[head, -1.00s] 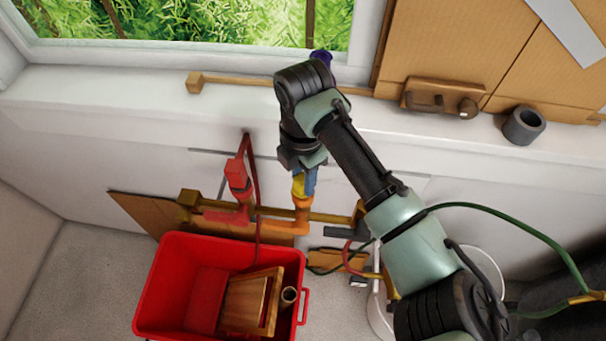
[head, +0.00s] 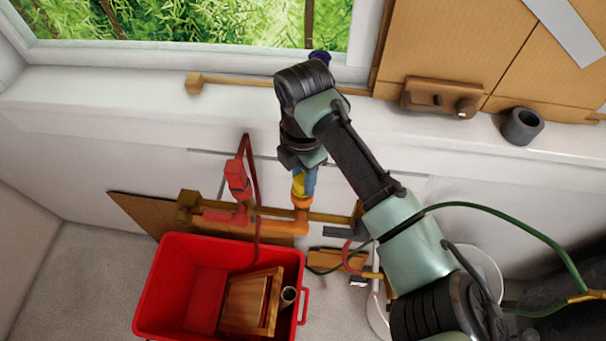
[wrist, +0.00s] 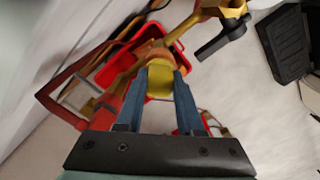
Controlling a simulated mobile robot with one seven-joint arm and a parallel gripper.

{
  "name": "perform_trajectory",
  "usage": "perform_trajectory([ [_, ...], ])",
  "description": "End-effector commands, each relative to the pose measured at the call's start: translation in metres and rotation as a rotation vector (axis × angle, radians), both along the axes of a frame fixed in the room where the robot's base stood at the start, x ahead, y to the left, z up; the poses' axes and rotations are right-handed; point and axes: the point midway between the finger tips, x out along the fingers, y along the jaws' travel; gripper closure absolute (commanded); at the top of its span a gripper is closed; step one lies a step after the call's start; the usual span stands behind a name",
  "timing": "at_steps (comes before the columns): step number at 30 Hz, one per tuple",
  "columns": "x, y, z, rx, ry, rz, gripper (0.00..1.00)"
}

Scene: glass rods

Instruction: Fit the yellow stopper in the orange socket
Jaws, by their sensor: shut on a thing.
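The yellow stopper (head: 299,184) is between the blue fingers of my gripper (head: 304,180), directly over the upturned end of the orange socket (head: 301,203) on the pipe. In the wrist view the stopper (wrist: 160,82) is clasped between both fingertips of my gripper (wrist: 160,85). The orange socket (wrist: 150,55) shows just beyond it. The stopper's lower end meets or nearly meets the socket's mouth; I cannot tell how deep it sits. The fingers hide its sides.
A brass pipe (head: 335,217) runs along the wall, with a red fitting (head: 238,185) left of the socket and a dark grey lever (head: 343,231) at right. A red crate (head: 180,330) stands below. A grey ring (head: 522,126) sits on the sill.

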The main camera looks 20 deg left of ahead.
Motion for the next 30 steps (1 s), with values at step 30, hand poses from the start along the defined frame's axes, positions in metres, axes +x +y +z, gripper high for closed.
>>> perform_trajectory([
  [30,0.000,0.000,-0.012,0.000,0.001,0.000,1.00],
])
